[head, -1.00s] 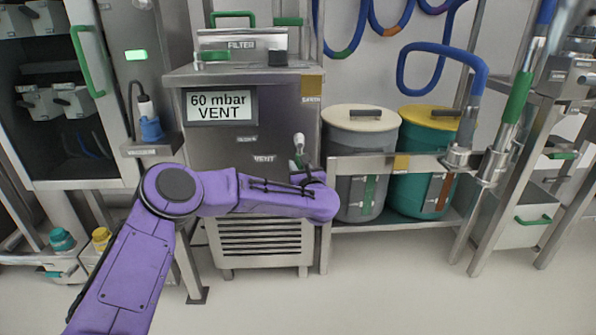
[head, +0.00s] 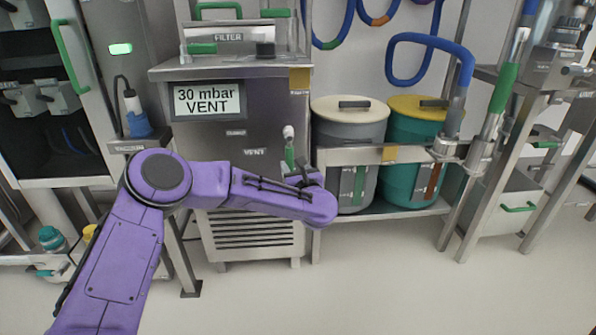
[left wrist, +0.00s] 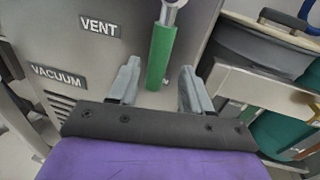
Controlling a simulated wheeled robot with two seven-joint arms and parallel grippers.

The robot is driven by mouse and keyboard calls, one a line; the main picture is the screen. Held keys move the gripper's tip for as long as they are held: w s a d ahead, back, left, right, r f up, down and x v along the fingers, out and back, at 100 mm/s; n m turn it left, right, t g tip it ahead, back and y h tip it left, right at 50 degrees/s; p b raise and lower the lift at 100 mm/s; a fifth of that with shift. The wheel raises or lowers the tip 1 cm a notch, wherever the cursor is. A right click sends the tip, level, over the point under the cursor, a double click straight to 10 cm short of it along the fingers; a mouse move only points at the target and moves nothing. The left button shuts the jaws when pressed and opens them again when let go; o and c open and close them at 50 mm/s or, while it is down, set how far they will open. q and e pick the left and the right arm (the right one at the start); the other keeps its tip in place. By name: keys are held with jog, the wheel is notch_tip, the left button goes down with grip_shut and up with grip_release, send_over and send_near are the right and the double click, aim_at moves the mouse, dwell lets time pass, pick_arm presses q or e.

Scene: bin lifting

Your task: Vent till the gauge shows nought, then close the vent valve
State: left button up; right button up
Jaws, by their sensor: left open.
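The gauge display (head: 207,100) on the steel cabinet reads "30 mbar VENT" in the head view. The vent valve has a green handle (head: 290,155) beside the VENT label, pointing down from its metal stem. In the left wrist view the green handle (left wrist: 161,56) hangs between the two fingers of my left gripper (left wrist: 156,88), with a gap on each side. The gripper is open and holds nothing. In the head view my purple forearm hides most of the left gripper (head: 303,177). My right gripper is in neither current view.
A grey drum (head: 348,127) and a teal drum with a yellow lid (head: 417,107) stand right of the cabinet behind a steel rail (head: 365,156). A blue hose (head: 430,42) curves above them. The floor in front is clear.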

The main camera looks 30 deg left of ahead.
pick_arm(q)
jog(key=p+v, duration=0.1)
jog(key=v, duration=0.5)
